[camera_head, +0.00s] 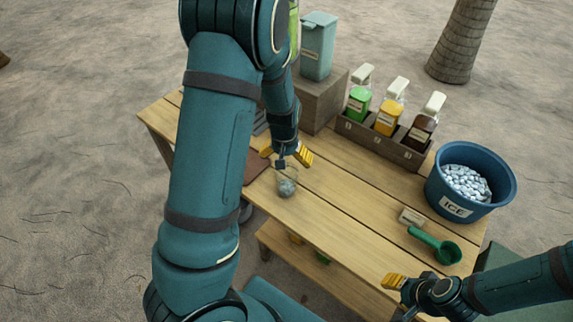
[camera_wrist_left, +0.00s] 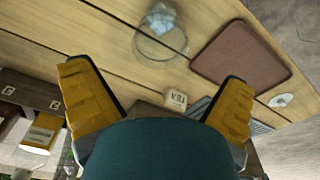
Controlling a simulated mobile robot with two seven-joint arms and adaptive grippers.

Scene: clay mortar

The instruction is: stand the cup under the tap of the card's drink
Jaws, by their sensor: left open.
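The clear cup (camera_head: 287,187) stands upright on the table with ice in it; it also shows at the top of the left wrist view (camera_wrist_left: 160,40). My left gripper (camera_head: 285,156) is open and empty, just above and behind the cup, not around it. A small pale card (camera_wrist_left: 175,99), which seems to read TEA, lies between the fingers' directions in the left wrist view. A rack (camera_head: 385,142) holds green (camera_head: 357,104), yellow (camera_head: 389,118) and dark (camera_head: 420,132) bottles. A light blue dispenser (camera_head: 316,52) stands on a wooden block. My right gripper (camera_head: 395,296) is at the table's front right; its opening is unclear.
A blue ICE bucket (camera_head: 445,190) stands at the right. A green scoop (camera_head: 437,245) and a small block with a label (camera_head: 410,217) lie in front of it. A brown mat (camera_wrist_left: 240,52) lies beside the cup. The table's middle front is clear.

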